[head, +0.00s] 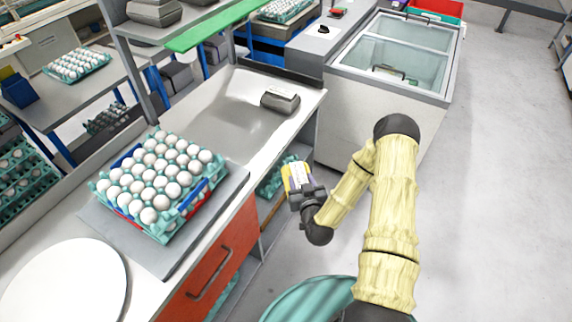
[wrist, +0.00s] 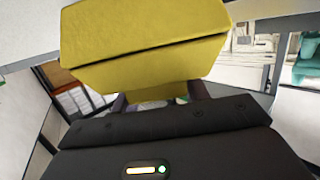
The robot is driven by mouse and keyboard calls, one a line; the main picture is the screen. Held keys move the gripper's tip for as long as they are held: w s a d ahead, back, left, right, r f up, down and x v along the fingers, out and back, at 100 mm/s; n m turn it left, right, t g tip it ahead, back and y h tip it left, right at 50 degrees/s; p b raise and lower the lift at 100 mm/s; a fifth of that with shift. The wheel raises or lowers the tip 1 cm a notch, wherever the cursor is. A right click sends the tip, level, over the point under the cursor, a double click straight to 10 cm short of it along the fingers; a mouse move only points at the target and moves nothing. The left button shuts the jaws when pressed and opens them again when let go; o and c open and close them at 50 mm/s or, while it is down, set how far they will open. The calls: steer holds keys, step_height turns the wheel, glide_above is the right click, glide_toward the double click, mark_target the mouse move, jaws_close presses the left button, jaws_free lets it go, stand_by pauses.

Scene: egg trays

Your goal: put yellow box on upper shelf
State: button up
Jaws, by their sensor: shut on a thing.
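My gripper (head: 306,193) is shut on the yellow box (head: 291,178), which shows a pale label in the head view. It holds the box in the air beside the counter's right side, below the counter top's level as far as I can tell. In the wrist view the yellow box (wrist: 145,45) fills the upper middle, between and beyond the fingers of my gripper (wrist: 157,98). A raised grey shelf (head: 190,22) with a green front edge (head: 215,25) stands above the back of the counter.
The counter (head: 225,85) holds a teal egg tray (head: 158,228) of white eggs, a white round plate (head: 62,285) and a dark grey box (head: 280,102). A glass-topped chest freezer (head: 375,110) stands behind. The floor (head: 490,180) to the right is clear.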

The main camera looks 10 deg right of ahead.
steer(key=shift+h, duration=0.3)
steer(key=f+b, duration=0.1)
steer(key=f, duration=0.1)
steer(key=f+b, duration=0.2)
steer(key=f, duration=0.1)
steer(key=s+d+f+b, duration=0.1)
steer(key=f+b, duration=0.1)
steer(key=shift+f, duration=0.3)
steer(key=shift+r, duration=0.15)
steer(key=shift+w, duration=0.1)
